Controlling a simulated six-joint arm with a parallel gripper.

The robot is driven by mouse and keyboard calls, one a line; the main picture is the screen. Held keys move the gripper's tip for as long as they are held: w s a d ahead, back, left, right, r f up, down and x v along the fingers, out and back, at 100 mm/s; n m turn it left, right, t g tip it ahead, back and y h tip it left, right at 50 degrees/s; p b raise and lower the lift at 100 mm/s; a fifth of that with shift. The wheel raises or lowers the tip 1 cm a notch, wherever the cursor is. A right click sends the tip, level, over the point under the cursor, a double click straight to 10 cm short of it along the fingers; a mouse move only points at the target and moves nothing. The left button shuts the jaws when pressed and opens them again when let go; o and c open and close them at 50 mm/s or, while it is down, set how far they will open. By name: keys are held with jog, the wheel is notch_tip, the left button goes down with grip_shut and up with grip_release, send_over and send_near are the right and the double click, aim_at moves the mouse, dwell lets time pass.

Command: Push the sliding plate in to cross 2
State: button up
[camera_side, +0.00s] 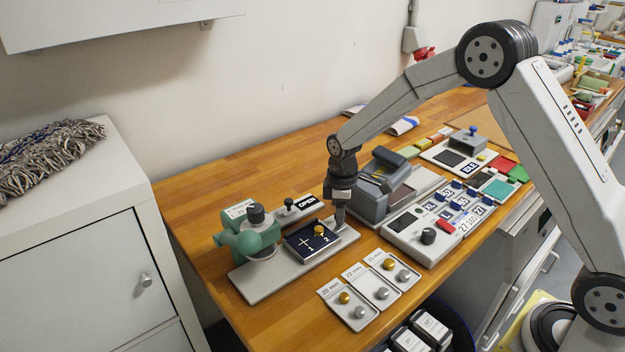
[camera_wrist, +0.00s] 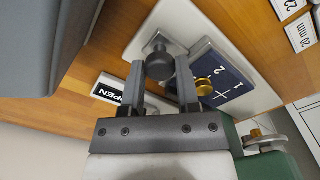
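The dark blue plate (camera_side: 298,245) lies on the pale base of the green press (camera_side: 250,238). It bears a white cross and the numbers 1 and 2, and also shows in the wrist view (camera_wrist: 232,78). A brass knob (camera_side: 319,230) sits on it near the 2, also seen in the wrist view (camera_wrist: 203,86). A dark round knob (camera_wrist: 160,66) on a grey stem stands at the plate's end. My gripper (camera_side: 340,217) is low over that end. In the wrist view its fingers (camera_wrist: 159,78) stand apart on either side of the dark knob; I cannot tell whether they touch it.
A black-knobbed slide (camera_side: 288,203) with an OPEN label (camera_side: 308,202) lies behind the blue plate. A grey machine (camera_side: 372,195) stands close right of my gripper. Trays of brass and grey knobs (camera_side: 350,305) lie in front. Bare wood shows at the back left.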

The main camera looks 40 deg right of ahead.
grip_shut()
dwell(1.1)
